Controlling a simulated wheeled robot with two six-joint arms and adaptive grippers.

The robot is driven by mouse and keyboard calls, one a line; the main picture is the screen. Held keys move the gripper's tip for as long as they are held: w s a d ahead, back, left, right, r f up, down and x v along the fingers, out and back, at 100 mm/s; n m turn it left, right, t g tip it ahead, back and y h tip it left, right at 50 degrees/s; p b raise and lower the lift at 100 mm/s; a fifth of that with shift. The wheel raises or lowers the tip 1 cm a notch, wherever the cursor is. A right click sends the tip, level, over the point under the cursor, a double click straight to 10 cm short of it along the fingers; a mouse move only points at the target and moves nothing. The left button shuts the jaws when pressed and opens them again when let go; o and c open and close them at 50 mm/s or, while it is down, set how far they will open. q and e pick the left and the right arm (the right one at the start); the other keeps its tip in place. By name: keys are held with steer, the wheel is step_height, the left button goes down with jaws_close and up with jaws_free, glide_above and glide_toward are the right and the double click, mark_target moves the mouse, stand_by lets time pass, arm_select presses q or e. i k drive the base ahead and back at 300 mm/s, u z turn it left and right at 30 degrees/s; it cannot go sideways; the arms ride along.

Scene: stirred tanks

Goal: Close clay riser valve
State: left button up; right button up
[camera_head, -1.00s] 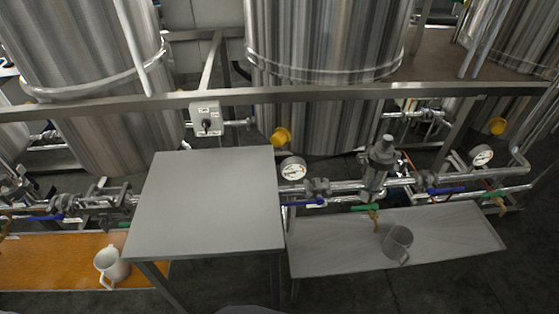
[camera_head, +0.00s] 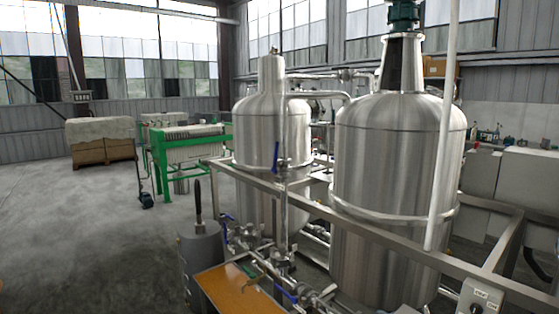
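Two steel tanks stand side by side, a smaller one (camera_head: 258,130) at the centre and a larger one (camera_head: 385,165) to its right. A vertical pipe (camera_head: 284,115) rises in front of the smaller tank. A blue valve lever (camera_head: 276,157) sits on this riser and stands upright, along the pipe. No readable label shows which valve is the clay riser valve. More blue levers show lower down, one at the low pipes on the left (camera_head: 229,217) and one beside the orange table (camera_head: 285,292). Neither of my grippers is in view.
A steel frame rail (camera_head: 385,238) runs in front of the tanks. An orange-topped table (camera_head: 235,290) and a grey cylinder (camera_head: 203,260) stand at the front. A green-framed machine (camera_head: 190,150) and a pallet load (camera_head: 100,135) are behind. The floor (camera_head: 80,230) at left is open.

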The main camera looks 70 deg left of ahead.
mark_target(276, 156)
steer(key=u, duration=0.55)
steer(key=k, duration=1.25)
steer(key=u, duration=1.15)
steer(key=i, duration=0.7)
steer(key=u, duration=1)
steer(key=i, duration=1.15)
steer(key=z, duration=0.5)
steer(key=i, duration=0.7)
steer(key=z, duration=0.6)
